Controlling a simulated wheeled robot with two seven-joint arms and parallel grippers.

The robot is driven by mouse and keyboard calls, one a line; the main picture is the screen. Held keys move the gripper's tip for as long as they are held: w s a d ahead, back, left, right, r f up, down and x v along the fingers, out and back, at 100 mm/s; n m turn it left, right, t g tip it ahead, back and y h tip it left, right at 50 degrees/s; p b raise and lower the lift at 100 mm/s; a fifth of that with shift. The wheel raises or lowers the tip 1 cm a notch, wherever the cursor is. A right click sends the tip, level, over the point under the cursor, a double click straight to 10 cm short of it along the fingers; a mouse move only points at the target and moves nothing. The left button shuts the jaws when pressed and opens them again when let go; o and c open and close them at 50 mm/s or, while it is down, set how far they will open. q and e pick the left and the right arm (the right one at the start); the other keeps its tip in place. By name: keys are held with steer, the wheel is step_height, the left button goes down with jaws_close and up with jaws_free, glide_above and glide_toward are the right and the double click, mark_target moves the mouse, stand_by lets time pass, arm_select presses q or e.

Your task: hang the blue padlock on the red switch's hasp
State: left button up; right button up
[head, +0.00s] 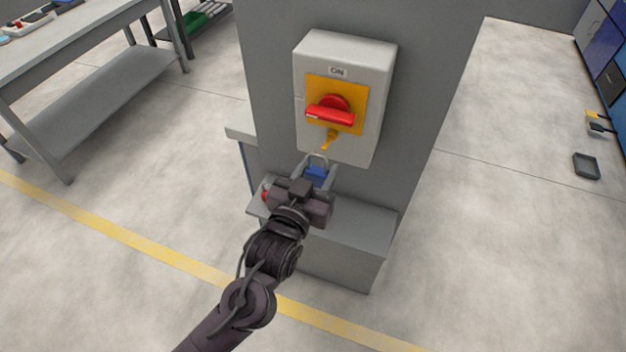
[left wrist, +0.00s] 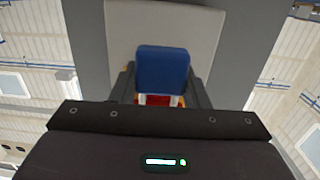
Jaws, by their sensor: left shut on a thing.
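The red switch (head: 331,109) is a red handle on a yellow plate, on a pale grey box fixed to a grey pillar. The label above it reads ON. The yellow hasp (head: 329,138) sticks out below the handle. My left gripper (head: 317,172) is shut on the blue padlock (head: 315,175), just below the hasp. The padlock's grey shackle points up and looks apart from the hasp. In the left wrist view the blue padlock body (left wrist: 163,72) sits between the fingers and hides most of the switch. My right gripper is not in view.
A grey ledge (head: 358,228) juts from the pillar below the box. A red thing, partly hidden by my gripper, lies at the ledge's left. A grey workbench (head: 88,32) stands at upper left. The floor around the pillar is mostly clear.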

mark_target(333, 144)
arm_select(q)
steer(key=shift+b+x, duration=1.05)
steer(key=shift+x, duration=1.35)
steer(key=shift+w+d+f, duration=0.1)
steer(key=shift+w+f, duration=0.1)
steer(key=shift+w, duration=0.2)
steer(key=shift+w+d+f, duration=0.1)
steer(key=shift+w+f, duration=0.05)
steer(key=shift+w, duration=0.3)
steer(key=o, duration=1.1)
steer(key=shift+f, duration=0.1)
